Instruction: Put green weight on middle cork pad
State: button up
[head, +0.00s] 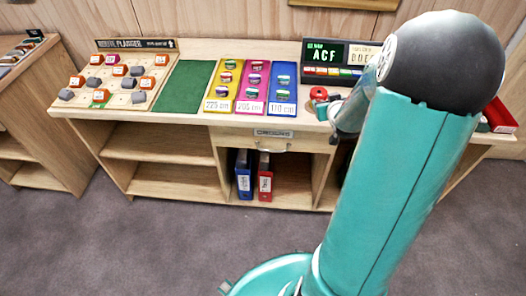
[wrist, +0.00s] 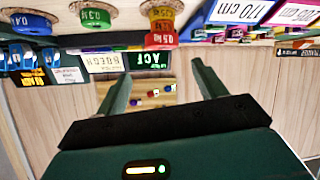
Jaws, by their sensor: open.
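The wrist view is upside down. In it the green weight (wrist: 97,18) sits on the middle cork pad (wrist: 88,6), between two other cork pads. A blue weight (wrist: 30,22) is on the pad at picture left. A yellow weight (wrist: 162,14) with a red weight (wrist: 160,39) stacked on it is on the pad at picture right. My gripper (wrist: 157,75) is open, with nothing between its fingers, and is apart from the green weight. In the head view my arm hides the green weight and the pads; the red weight (head: 318,93) shows beside the arm.
The display (head: 340,53) stands at the back of the desk. Yellow, pink and blue cards (head: 253,104) lie left of the weights, then a green mat (head: 185,86) and the route planner board (head: 110,95). A red tray (head: 499,116) is at the right.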

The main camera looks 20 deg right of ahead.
jog(key=s+a+r+n+g+y, duration=0.1)
jog(key=s+a+r, duration=0.1)
jog(key=a+r, duration=0.45)
jog(key=s+a+r+g+y, duration=0.15)
jog(key=a+r, duration=0.25)
jog(key=a, duration=0.6)
jog(key=s+a+r+n+g+y, duration=0.1)
jog(key=s+a+r+g+y, duration=0.2)
jog(key=s+a, duration=1.3)
jog(key=shift+s+a+r+n, duration=0.15)
jog(key=shift+s+r+n, duration=0.25)
jog(key=shift+s, duration=0.2)
jog(key=shift+g, duration=0.25)
